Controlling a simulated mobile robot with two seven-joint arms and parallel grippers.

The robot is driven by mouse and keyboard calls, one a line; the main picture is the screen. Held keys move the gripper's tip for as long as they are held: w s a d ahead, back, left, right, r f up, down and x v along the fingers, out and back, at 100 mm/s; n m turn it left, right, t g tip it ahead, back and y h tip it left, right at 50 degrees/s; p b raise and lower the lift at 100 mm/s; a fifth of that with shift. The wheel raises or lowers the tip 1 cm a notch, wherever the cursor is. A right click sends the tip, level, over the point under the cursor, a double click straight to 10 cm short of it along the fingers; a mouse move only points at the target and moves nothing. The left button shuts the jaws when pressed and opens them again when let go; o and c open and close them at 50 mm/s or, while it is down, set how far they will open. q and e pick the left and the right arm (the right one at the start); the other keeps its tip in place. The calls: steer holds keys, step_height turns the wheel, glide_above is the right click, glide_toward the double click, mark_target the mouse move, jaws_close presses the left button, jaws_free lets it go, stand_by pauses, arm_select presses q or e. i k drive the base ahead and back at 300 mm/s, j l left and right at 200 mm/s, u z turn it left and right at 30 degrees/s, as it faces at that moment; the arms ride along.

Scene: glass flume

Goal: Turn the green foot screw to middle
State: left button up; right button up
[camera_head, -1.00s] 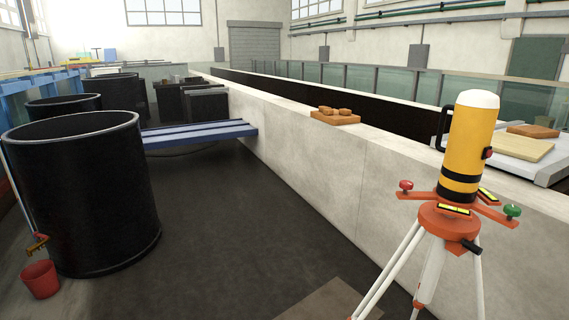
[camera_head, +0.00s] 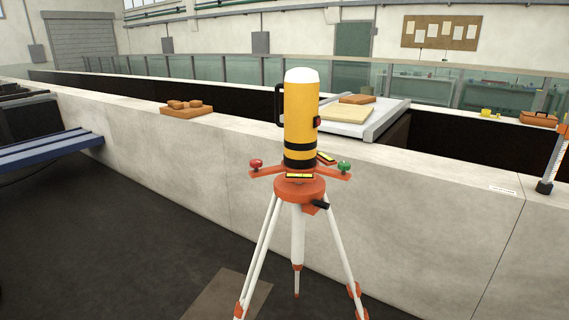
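The green foot screw (camera_head: 344,167) sits at the right end of an orange arm of the instrument's base. A red foot screw (camera_head: 256,163) sits at the left end. The yellow instrument (camera_head: 300,115) with a white cap and black bands stands upright on an orange tripod head (camera_head: 299,188) with white legs (camera_head: 262,245). A yellow level vial (camera_head: 299,176) lies at the front of the base and another (camera_head: 327,158) lies behind at the right. Neither of my grippers is in view.
A concrete flume wall (camera_head: 420,190) runs behind the tripod. Orange blocks (camera_head: 187,109) lie on it at the left, and a white cart top (camera_head: 350,125) with boards is behind. A blue bench (camera_head: 45,150) is at the left. The dark floor (camera_head: 120,250) at the left front is clear.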

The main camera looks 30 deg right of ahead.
mark_target(343, 166)
steer(key=z, duration=1.45)
